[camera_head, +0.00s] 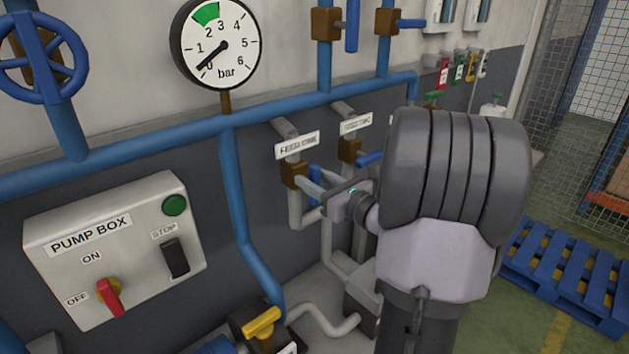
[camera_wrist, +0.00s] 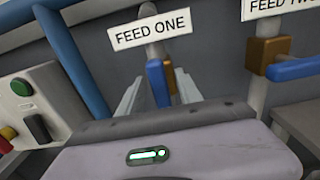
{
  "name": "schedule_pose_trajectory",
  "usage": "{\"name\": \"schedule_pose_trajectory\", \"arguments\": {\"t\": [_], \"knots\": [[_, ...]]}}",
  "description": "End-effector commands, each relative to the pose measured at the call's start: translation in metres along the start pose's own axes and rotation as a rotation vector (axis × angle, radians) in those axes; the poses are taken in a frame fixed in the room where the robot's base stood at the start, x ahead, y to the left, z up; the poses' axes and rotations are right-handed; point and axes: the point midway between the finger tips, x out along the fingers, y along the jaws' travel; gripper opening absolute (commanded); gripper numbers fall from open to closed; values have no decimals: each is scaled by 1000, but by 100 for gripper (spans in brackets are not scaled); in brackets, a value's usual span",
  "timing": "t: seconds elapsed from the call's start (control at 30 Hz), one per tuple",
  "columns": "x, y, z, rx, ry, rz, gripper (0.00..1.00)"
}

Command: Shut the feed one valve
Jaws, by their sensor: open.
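The feed one valve has a brown body (camera_head: 294,174) on a grey pipe under its "FEED ONE" label (camera_head: 297,145). Its blue lever (camera_wrist: 158,84) hangs down along the pipe, and part of it shows in the head view (camera_head: 315,186). My gripper (camera_wrist: 155,90) is open, with one finger on each side of the lever. I cannot tell whether either finger touches it. My arm hides part of this area in the head view.
The feed two valve (camera_wrist: 268,54) is just to the right, its blue lever (camera_wrist: 294,68) pointing sideways. A pump box (camera_head: 120,250) is at left, below a pressure gauge (camera_head: 216,43) reading near zero. A yellow-handled valve (camera_head: 262,323) sits low in front. A blue pallet (camera_head: 565,270) lies at right.

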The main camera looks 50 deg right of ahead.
Motion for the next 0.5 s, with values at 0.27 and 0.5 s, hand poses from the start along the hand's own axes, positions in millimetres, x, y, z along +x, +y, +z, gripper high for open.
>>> {"name": "schedule_pose_trajectory", "arguments": {"t": [0.27,0.5], "knots": [[0,0,0,0,0,0,0],[0,0,0,7,0,0,0]]}}
